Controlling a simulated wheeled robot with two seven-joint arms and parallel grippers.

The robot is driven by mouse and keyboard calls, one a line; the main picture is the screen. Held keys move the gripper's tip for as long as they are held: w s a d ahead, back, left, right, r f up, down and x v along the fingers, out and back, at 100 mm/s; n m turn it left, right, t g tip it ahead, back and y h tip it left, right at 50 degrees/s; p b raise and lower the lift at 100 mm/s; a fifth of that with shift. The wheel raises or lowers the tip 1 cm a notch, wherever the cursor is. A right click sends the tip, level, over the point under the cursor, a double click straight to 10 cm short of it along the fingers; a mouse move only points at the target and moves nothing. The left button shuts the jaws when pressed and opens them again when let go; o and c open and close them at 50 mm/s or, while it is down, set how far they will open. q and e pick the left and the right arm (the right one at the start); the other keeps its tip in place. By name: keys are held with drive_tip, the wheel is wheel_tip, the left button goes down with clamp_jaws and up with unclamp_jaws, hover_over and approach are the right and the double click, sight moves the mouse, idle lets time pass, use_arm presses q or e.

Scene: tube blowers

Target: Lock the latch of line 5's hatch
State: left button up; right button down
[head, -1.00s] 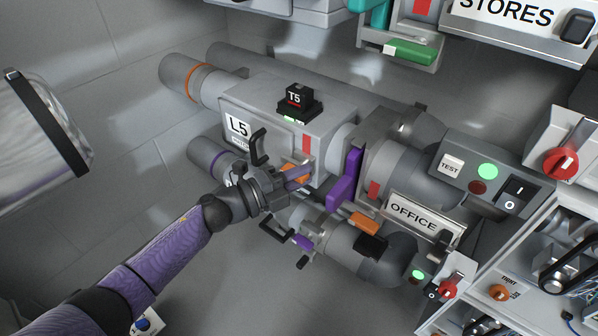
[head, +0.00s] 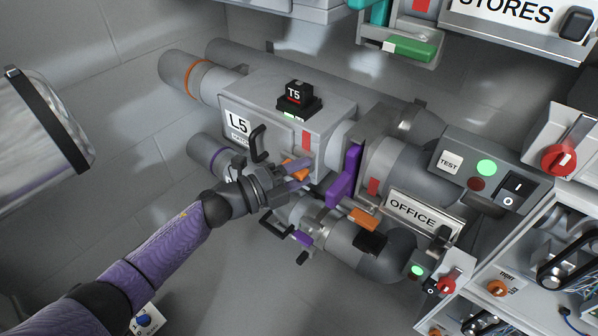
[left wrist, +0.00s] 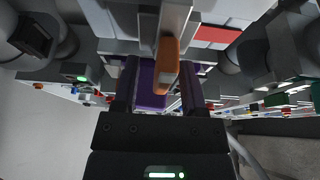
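Line 5's grey box (head: 330,98) carries an L5 label (head: 238,123) and a black hatch handle (head: 258,144) on its front. The orange latch (head: 290,166) is at the front's right side, below a red mark (head: 306,140), and is partly hidden by my gripper. My left gripper (head: 300,172) is at the latch with its fingers apart. My right gripper is not in view.
A purple gate handle (head: 345,178) stands just right of the gripper. A smaller pipe with an OFFICE sign (head: 412,211) and orange tab (head: 363,219) runs below. A TEST switch box (head: 490,178) is at right.

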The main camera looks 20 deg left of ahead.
use_arm(q)
drive_tip(key=p+v, duration=0.3)
drive_tip(key=v, duration=0.7)
